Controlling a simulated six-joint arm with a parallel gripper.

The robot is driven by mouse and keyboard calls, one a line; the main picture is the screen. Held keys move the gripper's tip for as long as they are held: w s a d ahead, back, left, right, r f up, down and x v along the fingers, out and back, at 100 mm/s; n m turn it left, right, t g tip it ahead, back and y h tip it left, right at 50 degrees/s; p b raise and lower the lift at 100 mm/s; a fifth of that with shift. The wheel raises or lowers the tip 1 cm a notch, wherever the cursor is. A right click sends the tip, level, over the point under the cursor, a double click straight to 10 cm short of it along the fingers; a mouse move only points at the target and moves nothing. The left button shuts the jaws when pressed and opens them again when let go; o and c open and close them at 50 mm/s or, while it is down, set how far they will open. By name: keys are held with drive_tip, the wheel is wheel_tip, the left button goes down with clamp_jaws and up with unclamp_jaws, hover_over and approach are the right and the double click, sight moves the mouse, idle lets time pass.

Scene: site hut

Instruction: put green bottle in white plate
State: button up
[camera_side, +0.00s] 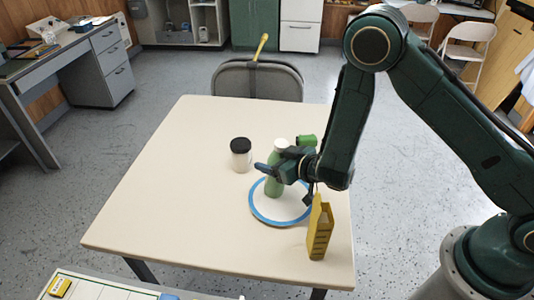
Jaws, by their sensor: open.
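The green bottle (274,187) stands upright with a white cap (281,143). Its base appears within the blue-rimmed outline of the white plate (279,218), toward the plate's far left part. My gripper (270,171) is open at the bottle's mid-height, with a dark finger crossing in front of it. The far finger and any contact with the bottle are hard to make out. My wrist hides part of the plate's right side.
A clear jar with a black lid (240,155) stands behind and left of the plate. A yellow box (319,230) stands at the plate's front right. A green object (307,140) shows behind my wrist. The table's left half (160,200) is clear.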

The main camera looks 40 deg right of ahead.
sight(283, 141)
drive_tip(key=shift+v, duration=1.05)
drive_tip(key=shift+w+r, duration=0.1)
drive_tip(key=shift+r, duration=3.4)
drive_tip(key=shift+r, duration=0.1)
drive_tip(key=shift+d+r, duration=0.45)
drive_tip(key=s+d+r+m+g+h, duration=0.35)
drive_tip(key=s+d+r, duration=0.5)
drive_tip(key=r, duration=0.35)
drive_tip(key=s+d+r+n+g+y, duration=0.1)
drive_tip(key=s+r+g, duration=0.1)
drive_tip(key=s, duration=0.8)
drive_tip(key=s+d+r+n+g+y, duration=0.1)
drive_tip(key=s+r+g, duration=0.1)
drive_tip(key=s, duration=0.9)
drive_tip(key=shift+v, duration=0.8)
